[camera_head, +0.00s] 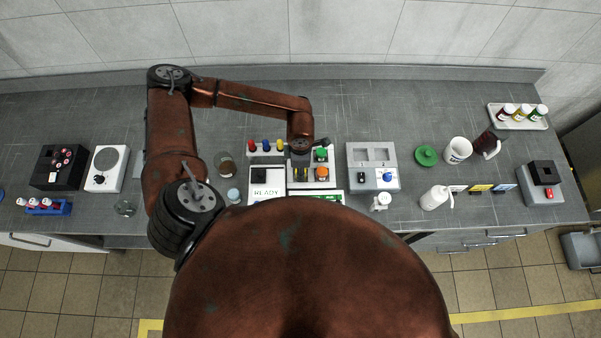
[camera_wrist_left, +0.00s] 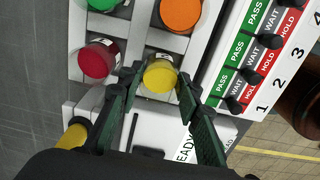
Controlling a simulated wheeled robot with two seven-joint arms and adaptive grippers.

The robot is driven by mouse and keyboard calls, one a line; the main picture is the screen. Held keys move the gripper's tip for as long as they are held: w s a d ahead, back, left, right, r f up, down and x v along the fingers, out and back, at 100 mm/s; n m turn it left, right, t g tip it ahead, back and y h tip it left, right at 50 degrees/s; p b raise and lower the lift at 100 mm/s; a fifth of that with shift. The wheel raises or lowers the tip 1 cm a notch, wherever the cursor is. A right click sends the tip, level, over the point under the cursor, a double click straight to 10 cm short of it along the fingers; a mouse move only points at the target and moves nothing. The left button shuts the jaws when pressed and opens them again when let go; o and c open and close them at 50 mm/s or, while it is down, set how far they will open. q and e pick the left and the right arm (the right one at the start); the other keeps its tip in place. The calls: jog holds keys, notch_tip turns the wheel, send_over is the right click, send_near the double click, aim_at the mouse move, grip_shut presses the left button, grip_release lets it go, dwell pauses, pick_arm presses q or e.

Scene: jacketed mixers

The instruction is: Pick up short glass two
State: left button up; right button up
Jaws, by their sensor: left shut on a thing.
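In the left wrist view, a short glass with yellow contents (camera_wrist_left: 160,76) is between the fingertips of my left gripper (camera_wrist_left: 160,80), which is shut on it. The glass is at a slot of a pale rack (camera_wrist_left: 134,42); I cannot tell whether it is lifted clear. A red one (camera_wrist_left: 98,60), an orange one (camera_wrist_left: 182,12) and a green one (camera_wrist_left: 103,3) are in the rack around it. In the head view, the green (camera_head: 321,154) and orange ones show beside my left wrist, which hides much of the rack. My right gripper is out of view.
A PASS, WAIT, HOLD panel (camera_wrist_left: 262,50) borders the rack. A grey two-window unit (camera_head: 373,168) stands to the right.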

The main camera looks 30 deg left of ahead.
pick_arm(q)
jog(key=shift+r, duration=0.55)
jog(key=s+d+r+b, duration=0.4)
jog(key=s+d+r, duration=0.5)
jog(key=r, duration=0.3)
jog(key=shift+d, duration=0.8)
